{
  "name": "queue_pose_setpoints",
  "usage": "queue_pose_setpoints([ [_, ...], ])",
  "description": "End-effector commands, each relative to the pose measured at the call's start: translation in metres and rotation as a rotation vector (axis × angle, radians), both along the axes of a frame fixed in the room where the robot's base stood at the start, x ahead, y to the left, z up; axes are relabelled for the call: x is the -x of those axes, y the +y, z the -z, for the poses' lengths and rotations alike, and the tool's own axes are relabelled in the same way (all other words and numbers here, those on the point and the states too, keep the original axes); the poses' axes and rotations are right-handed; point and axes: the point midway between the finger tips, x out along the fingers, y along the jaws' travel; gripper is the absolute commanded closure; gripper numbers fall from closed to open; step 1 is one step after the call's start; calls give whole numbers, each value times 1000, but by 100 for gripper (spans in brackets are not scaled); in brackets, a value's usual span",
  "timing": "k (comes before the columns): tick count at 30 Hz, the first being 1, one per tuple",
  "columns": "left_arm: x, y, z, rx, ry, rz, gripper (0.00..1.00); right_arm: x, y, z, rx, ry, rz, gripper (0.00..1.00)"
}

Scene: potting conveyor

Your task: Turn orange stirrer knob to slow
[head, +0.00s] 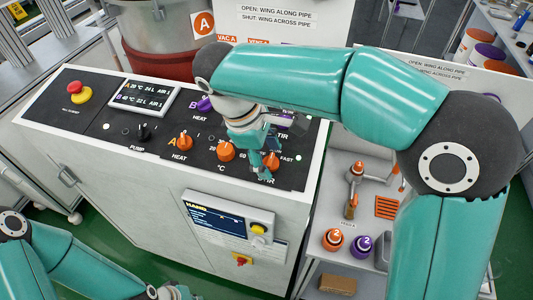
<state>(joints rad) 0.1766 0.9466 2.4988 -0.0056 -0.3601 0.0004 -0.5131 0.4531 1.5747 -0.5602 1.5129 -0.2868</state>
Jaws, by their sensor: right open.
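The orange stirrer knob (271,161) is at the right front of the black control panel, by the partly covered "STIR" and "FAST" lettering. My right gripper (264,155) is open and points down at this knob, its fingers right at it. I cannot tell whether they touch it. The gripper and wrist hide part of the panel behind the knob, including much of the purple row. My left gripper (178,293) is low at the bottom edge, in front of the cabinet and mostly cut off.
Two more orange knobs, heat (184,142) and °C (226,150), sit left of the stirrer knob. A red stop button (75,92) and a display (145,97) are farther left. A hand control box (229,221) hangs on the cabinet front. A side table (325,268) stands at right.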

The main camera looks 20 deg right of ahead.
Motion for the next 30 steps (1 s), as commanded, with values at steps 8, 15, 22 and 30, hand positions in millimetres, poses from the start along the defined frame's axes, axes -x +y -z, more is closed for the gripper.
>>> queue_pose_setpoints([
  [8,0,0,-1,0,0,0,100,-1,5,-15,-1,-1,0,39],
  [15,0,0,0,0,0,0,100,-3,21,-58,-2,-3,-2,39],
  [22,0,0,0,0,0,0,100,-4,32,-93,-1,-2,-1,39],
  [30,0,0,0,0,0,0,100,-4,38,-112,-1,0,-1,39],
])
